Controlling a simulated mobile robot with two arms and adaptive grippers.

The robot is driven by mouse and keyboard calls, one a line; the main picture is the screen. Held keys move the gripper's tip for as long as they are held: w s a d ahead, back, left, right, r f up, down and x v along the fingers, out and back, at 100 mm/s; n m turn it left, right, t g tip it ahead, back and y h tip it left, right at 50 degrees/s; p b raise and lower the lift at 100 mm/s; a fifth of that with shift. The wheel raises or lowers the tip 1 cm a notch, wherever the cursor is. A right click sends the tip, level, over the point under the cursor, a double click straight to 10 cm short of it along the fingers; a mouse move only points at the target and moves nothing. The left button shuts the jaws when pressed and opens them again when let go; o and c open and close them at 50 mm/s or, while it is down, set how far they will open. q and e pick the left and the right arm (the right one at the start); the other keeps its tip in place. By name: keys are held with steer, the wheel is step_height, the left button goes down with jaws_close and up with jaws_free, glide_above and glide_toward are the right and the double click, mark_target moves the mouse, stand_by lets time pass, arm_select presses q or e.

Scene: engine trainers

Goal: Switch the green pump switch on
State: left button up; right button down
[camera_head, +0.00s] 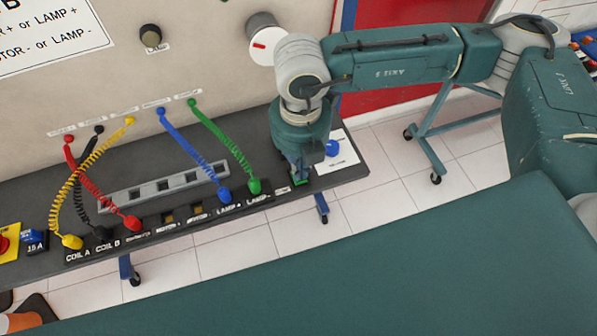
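The green pump switch (299,181) shows as a small green patch near the right end of the dark bench shelf, close to the green plug. My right gripper (298,174) points down right over it, its fingertips at or just above the switch. I cannot tell whether they touch it. The gripper body hides most of the switch, so its position cannot be read. The finger gap is too small and dark to tell open from shut. My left gripper is not in view.
The dark shelf (200,247) carries coiled red, black, yellow, blue and green leads. A blue knob (332,148) on a white plate is just right of my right gripper. A white dial (267,44) is on the panel behind. An orange cone (30,312) stands lower left.

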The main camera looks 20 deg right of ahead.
steer(key=shift+f+b, duration=1.15)
steer(key=shift+b, duration=0.1)
stand_by(0.9)
steer(key=shift+s, duration=0.1)
steer(key=shift+r+p, duration=0.4)
steer(key=shift+r, duration=0.4)
steer(key=shift+r+p, duration=1)
steer(key=shift+r, duration=1.75)
steer(key=shift+f, duration=0.1)
